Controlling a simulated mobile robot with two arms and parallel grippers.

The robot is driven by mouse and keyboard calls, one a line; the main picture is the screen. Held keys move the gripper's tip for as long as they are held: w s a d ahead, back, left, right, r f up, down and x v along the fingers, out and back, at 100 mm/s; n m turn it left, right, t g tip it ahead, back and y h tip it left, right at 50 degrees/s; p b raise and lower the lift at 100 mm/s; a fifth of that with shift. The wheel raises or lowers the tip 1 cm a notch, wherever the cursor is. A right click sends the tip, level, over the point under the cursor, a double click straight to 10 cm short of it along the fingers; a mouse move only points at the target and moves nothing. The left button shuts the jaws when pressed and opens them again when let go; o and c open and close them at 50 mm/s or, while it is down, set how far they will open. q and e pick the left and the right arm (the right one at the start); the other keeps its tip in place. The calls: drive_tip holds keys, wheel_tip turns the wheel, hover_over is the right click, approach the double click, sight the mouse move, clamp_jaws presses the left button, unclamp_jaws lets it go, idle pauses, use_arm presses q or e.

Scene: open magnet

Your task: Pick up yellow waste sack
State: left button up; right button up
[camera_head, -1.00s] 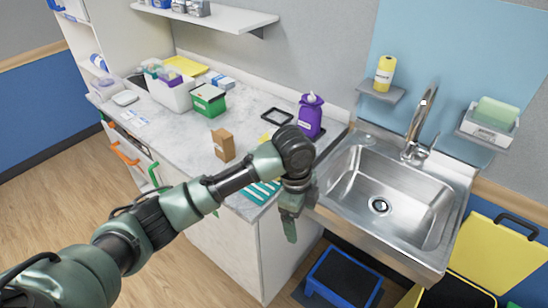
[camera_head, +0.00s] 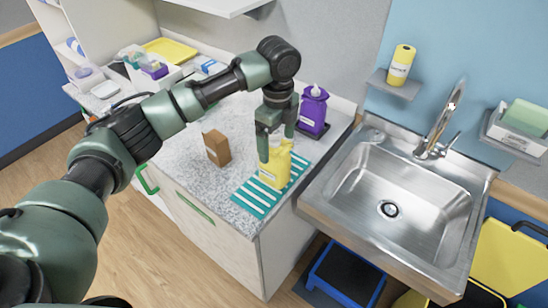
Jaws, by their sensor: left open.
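A yellow object (camera_head: 272,172), which I take to be the yellow waste sack, stands on a teal-and-white striped mat (camera_head: 253,199) near the counter's front right corner. My left gripper (camera_head: 276,143) points down over its top. The jaws are open, with one finger in front of the sack's upper part and the other behind and to the right. I cannot tell if the fingers touch it. The gripper hides part of the sack's top. My right gripper is not in view.
A steel sink (camera_head: 408,191) is to the right. A yellow container (camera_head: 400,65) stands on a wall shelf. My left arm covers part of the counter.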

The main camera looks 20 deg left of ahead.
sight(276, 174)
use_arm(q)
drive_tip(key=shift+s+a+f+p, duration=0.1)
drive_tip(key=shift+a+f+p, duration=0.05)
drive_tip(key=shift+f+p, duration=0.55)
drive_tip(key=shift+w+a+f+p, duration=0.1)
drive_tip(key=shift+a+f+p, duration=0.1)
drive_tip(key=shift+f, duration=0.2)
drive_tip(key=shift+w+a+f+p, duration=0.1)
drive_tip(key=shift+f+p, duration=0.1)
drive_tip(key=shift+f, duration=0.2)
drive_tip(key=f, duration=0.3)
drive_tip(key=shift+w, duration=0.25)
drive_tip(key=c, duration=1.8)
drive_tip(key=shift+c, duration=0.2)
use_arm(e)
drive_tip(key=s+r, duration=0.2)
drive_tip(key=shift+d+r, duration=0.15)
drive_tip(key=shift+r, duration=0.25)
